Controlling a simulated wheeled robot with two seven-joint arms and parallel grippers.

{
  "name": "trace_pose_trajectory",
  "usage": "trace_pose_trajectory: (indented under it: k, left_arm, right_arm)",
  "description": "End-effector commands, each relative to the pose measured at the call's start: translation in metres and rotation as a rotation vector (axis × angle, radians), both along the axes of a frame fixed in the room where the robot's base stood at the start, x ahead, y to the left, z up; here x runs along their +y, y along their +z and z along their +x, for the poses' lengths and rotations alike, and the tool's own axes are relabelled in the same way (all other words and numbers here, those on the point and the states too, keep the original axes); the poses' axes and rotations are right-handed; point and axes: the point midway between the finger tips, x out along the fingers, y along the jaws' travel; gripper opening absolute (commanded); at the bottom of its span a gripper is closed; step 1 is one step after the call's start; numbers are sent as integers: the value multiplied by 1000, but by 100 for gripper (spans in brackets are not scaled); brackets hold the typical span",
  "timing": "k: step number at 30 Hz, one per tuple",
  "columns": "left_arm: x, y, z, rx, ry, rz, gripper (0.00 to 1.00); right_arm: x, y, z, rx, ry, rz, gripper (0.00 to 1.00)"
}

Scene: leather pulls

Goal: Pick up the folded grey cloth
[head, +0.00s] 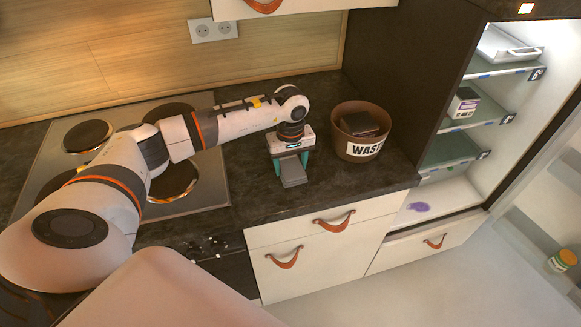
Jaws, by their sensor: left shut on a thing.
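The folded grey cloth (293,174) is a small grey block shape on the dark countertop, in the head view near the middle. My left gripper (291,162) points down over it, with its teal fingers on either side, and is shut on the cloth. The cloth's far part is hidden under the gripper body. I cannot tell whether the cloth touches the counter or is slightly above it. My right gripper is not in view.
A brown bin labelled WASTE (359,148), with a dark item (361,124) in it, stands just right of the gripper. A hob (85,136) lies left, under my arm. An open fridge (450,176) is at right. The counter's front edge (330,207) is close.

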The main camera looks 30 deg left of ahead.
Motion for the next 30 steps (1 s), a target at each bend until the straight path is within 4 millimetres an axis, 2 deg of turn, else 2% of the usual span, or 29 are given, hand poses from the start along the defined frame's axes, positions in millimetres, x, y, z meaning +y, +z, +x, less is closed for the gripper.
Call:
trace_pose_trajectory:
  k: [5,8,21,24,30]
  left_arm:
    - [0,1,0,-1,0,0,37]
    - [1,9,1,-4,1,1,37]
    - [0,88,1,-3,1,0,37]
    - [0,97,1,-3,1,0,37]
    - [0,101,0,1,1,1,37]
  right_arm:
    - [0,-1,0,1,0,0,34]
    - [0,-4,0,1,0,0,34]
    - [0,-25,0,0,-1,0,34]
    - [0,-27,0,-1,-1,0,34]
    - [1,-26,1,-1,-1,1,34]
